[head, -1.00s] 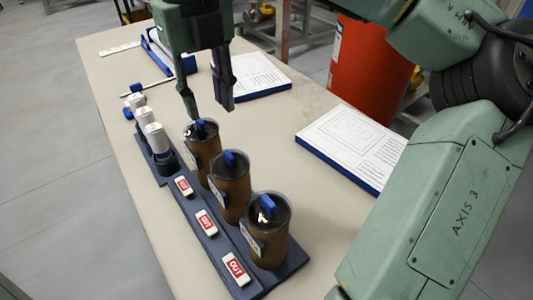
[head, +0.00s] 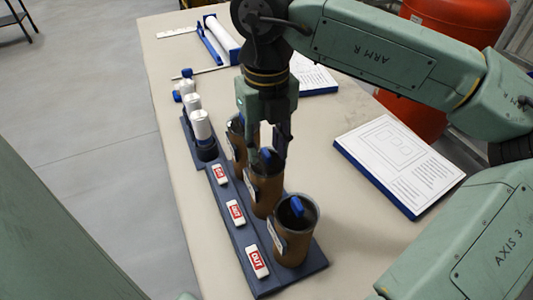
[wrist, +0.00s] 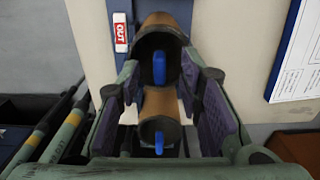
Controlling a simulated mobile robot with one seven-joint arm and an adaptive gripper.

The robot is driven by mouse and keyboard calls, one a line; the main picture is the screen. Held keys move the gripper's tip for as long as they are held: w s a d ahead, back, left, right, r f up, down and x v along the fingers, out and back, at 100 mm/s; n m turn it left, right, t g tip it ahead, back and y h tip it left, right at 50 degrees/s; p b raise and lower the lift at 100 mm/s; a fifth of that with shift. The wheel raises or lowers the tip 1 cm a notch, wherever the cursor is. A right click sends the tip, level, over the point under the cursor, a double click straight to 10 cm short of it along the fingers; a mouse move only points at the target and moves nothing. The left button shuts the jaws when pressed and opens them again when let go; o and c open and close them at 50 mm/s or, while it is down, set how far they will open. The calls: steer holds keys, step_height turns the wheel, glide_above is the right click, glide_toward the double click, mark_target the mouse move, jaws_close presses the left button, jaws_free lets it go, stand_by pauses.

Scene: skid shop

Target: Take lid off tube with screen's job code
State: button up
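Three brown tubes with dark lids and upright blue tabs stand in a row on a navy rack (head: 265,268): a near tube (head: 294,236), a middle tube (head: 262,193) and a far tube (head: 233,152), partly hidden by my gripper. Their white side labels are too small to read. My gripper (head: 267,151) is open and low over the middle tube, its fingers about the blue tab in the head view; contact cannot be told. The wrist view shows the open gripper (wrist: 165,125) with two blue tabs (wrist: 159,68) (wrist: 159,143) between the fingers. No screen is in view.
White blocks with red OUT labels (head: 257,261) lie along the rack's left side. White-topped cylinders (head: 201,125) stand at the rack's far left. A printed sheet on a blue board (head: 395,160) lies to the right. A red drum (head: 410,120) stands beyond the table (head: 180,65).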

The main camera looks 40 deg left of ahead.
steer(key=shift+f, duration=0.35)
steer(key=shift+c, duration=0.3)
jaws_close()
